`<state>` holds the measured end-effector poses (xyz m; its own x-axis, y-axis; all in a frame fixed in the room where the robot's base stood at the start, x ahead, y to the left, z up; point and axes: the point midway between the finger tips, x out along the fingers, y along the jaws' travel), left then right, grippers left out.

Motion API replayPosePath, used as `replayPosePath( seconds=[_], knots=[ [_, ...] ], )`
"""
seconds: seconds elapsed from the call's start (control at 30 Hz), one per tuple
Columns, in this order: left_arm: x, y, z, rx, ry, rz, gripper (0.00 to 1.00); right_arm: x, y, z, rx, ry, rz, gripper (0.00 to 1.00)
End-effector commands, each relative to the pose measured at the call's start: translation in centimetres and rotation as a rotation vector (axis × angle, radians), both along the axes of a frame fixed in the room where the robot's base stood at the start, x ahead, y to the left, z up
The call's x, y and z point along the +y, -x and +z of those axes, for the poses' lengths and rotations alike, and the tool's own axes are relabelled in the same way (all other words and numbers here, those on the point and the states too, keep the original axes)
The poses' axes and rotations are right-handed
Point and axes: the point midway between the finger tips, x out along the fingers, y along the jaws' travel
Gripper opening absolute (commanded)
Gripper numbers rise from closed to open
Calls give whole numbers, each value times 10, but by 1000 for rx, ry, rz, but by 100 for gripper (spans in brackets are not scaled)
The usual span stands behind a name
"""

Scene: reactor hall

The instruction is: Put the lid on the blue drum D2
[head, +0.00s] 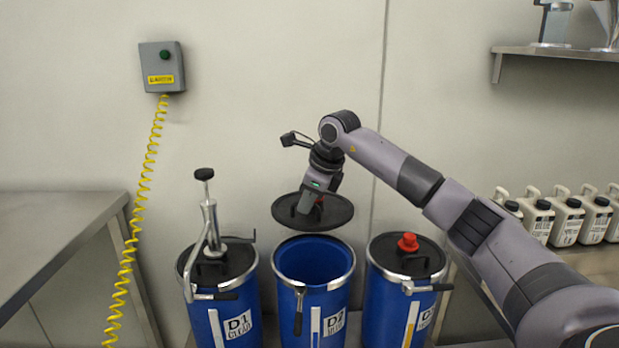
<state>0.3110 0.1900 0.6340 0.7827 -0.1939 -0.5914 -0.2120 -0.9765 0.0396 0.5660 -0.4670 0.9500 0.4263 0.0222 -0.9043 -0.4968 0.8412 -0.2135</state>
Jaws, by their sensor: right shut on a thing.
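The blue drum D2 (315,285) stands in the middle of a row of three drums, with its top open and its blue inside showing. A clamp ring with a lever runs around its rim. My left gripper is not in view.
Drum D1 (229,325) on the left carries a tall hand pump (210,220). The drum on the right (390,312) is lidded with a red cap (408,242). A steel table (50,235) stands at left; white canisters (567,218) stand at right.

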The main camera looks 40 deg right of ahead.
Motion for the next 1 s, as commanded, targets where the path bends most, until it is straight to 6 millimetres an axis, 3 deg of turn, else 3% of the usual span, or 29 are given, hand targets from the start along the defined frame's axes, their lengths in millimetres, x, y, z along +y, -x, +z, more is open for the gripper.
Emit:
replayPosePath(
  seconds=[0.2,0.47,0.67,1.0],
  knots=[
    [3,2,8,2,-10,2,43,2,4,-31,-6,9,-9,0],
    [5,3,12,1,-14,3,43,5,7,-51,-13,12,-10,0],
    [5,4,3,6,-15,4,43,5,8,-63,-15,12,-11,0],
    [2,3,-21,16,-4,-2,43,5,8,-100,-14,11,-11,0]
  ],
)
